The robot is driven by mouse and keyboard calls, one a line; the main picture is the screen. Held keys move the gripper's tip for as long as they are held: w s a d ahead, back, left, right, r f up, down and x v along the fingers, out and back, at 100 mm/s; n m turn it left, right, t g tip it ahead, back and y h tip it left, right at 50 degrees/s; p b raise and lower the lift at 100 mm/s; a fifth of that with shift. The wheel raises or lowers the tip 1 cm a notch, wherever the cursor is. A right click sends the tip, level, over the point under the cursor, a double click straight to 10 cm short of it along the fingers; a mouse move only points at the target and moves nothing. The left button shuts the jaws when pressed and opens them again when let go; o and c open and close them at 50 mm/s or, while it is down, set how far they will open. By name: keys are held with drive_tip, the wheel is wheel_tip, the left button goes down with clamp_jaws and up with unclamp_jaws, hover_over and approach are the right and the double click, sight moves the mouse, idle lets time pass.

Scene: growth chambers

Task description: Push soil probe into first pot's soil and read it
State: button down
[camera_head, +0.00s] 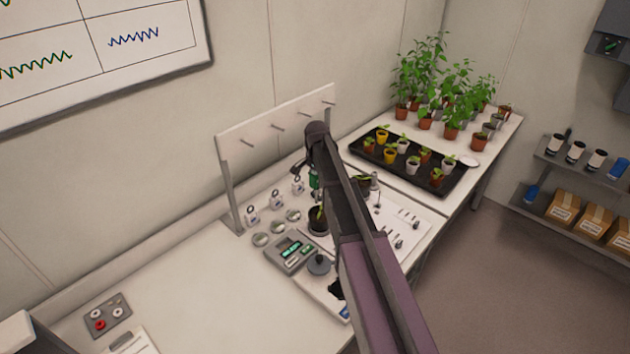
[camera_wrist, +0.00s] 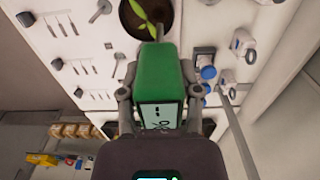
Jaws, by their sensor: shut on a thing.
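My gripper (camera_wrist: 159,94) is shut on the soil probe (camera_wrist: 158,68), a green block with a pale display (camera_wrist: 157,117). The display shows dark dash-like marks and what looks like a percent sign, with no clear number. Beyond the probe's far end, a dark round pot (camera_wrist: 133,32) of soil holds a green seedling. In the head view, a bit of the green probe (camera_head: 313,181) shows beside my arm, near a dark pot (camera_head: 318,221) with a seedling. A second pot (camera_head: 364,181) is partly behind my arm.
A pegged white rack (camera_head: 277,118) stands behind the pots. Small tools (camera_head: 411,217) lie right of my arm. A black tray (camera_head: 452,184) of seedlings is farther back. The left bench is mostly clear.

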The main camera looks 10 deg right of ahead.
sight(316, 198)
drive_tip(key=shift+f+b, duration=1.65)
drive_tip(key=shift+f, duration=0.25)
drive_tip(key=shift+f+b, duration=2.4)
idle(0.6)
drive_tip(key=shift+c, duration=1)
unclamp_jaws()
drive_tip(key=shift+r, duration=0.2)
